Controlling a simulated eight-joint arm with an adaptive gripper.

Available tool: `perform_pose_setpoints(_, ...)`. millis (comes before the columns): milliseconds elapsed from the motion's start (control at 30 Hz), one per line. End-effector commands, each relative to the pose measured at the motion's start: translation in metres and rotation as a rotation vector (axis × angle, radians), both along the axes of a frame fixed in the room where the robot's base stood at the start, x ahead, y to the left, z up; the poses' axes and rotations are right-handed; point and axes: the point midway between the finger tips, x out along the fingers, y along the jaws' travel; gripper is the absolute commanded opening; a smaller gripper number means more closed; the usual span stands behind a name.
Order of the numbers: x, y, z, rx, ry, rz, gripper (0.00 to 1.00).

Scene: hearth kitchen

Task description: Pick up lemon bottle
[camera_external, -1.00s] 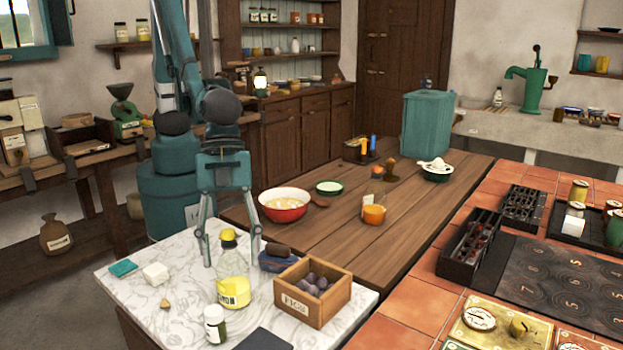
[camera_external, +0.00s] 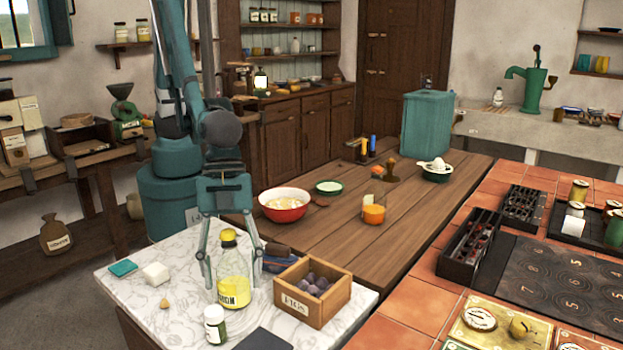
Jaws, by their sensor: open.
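The lemon bottle (camera_external: 233,279) stands upright on the white marble top. It is clear glass with a yellow cap, a yellow label and pale yellow contents. My gripper (camera_external: 231,280) points down over the bottle, with one finger to its left and the other to its right. The fingers are open and reach down beside the bottle's body. The left finger looks very close to the glass; I cannot tell whether it touches.
A wooden crate of figs (camera_external: 313,291) stands close to the right. A small jar with a white lid (camera_external: 215,325) is in front. A white block (camera_external: 156,274) and teal cloth (camera_external: 123,268) lie left. A dark blue item (camera_external: 281,259) sits behind the right finger.

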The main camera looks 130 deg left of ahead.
Motion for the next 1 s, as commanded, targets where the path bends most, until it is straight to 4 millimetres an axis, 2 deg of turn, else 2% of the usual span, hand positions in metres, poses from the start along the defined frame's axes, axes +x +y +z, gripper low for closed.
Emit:
perform_pose_setpoints(167,0.0024,-0.0022,-0.0071,0.0,0.0,0.0,0.52)
perform_pose_setpoints(733,0.0023,-0.0023,-0.0072,0.0,0.0,0.0,0.52)
perform_pose_setpoints(933,0.0023,-0.0023,-0.0072,0.0,0.0,0.0,0.25)
perform_pose_setpoints(1000,0.0023,-0.0023,-0.0071,0.0,0.0,0.0,0.22)
